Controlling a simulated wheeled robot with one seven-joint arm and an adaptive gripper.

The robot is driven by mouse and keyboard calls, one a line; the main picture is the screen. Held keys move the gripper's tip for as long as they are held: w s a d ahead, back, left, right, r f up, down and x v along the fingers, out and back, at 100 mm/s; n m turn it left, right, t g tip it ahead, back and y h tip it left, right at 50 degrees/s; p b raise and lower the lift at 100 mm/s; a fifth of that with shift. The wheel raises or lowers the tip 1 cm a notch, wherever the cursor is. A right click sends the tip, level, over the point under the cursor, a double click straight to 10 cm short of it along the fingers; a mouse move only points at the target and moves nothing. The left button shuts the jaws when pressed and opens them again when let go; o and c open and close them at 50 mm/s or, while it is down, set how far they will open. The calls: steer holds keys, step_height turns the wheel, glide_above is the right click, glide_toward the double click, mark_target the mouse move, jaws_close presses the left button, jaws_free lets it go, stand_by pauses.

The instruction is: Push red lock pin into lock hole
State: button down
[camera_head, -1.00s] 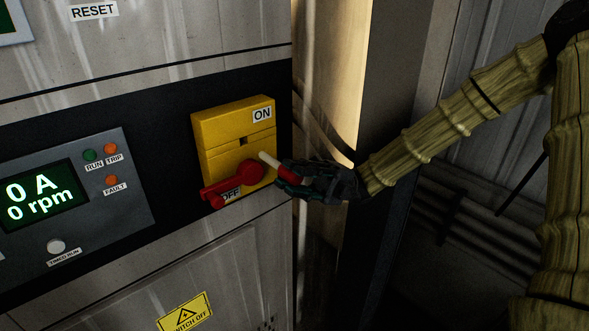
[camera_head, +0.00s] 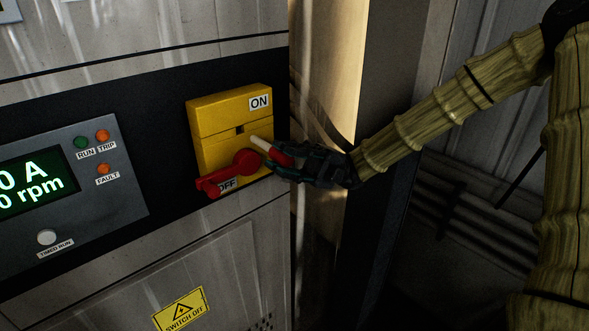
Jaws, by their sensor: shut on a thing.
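The lock pin has a red body (camera_head: 280,157) and a pale shaft (camera_head: 261,145) that points up and left toward the yellow switch box (camera_head: 215,108). My gripper (camera_head: 284,161) is shut on the red body, at the right side of the box. A small dark square hole (camera_head: 240,129), which looks like the lock hole, shows on the box face above the red handle. The shaft tip is a little right of and below that hole in the picture; I cannot tell the gap in depth. The red rotary handle (camera_head: 246,163) points down and left, beside the OFF label (camera_head: 227,184).
A grey panel (camera_head: 125,195) with a green display (camera_head: 38,182), lamps and a button is left of the box. A yellow warning label (camera_head: 181,309) is below. A dark upright post (camera_head: 391,100) stands right of the cabinet, behind my arm.

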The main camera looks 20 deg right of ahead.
mark_target(262, 141)
steer(key=shift+w+a+b, duration=0.3)
steer(key=shift+w+b, duration=0.1)
steer(key=shift+w, duration=0.35)
steer(key=shift+w+a+b, duration=0.25)
steer(key=shift+w+b, duration=0.15)
steer(key=shift+w, duration=0.35)
steer(key=shift+b, duration=1.9)
stand_by(0.9)
steer(key=shift+w+a+b, duration=0.3)
steer(key=shift+w+b, duration=0.2)
steer(key=shift+w, duration=0.25)
steer(key=shift+w+a+b, duration=0.25)
steer(key=shift+w+b, duration=0.2)
steer(key=shift+w, duration=0.3)
steer(key=shift+w+a+b, duration=0.3)
steer(key=shift+w+b, duration=0.2)
steer(key=shift+w, duration=0.25)
stand_by(0.5)
steer(key=c, duration=1.1)
jaws_free()
steer(key=shift+c, duration=0.2)
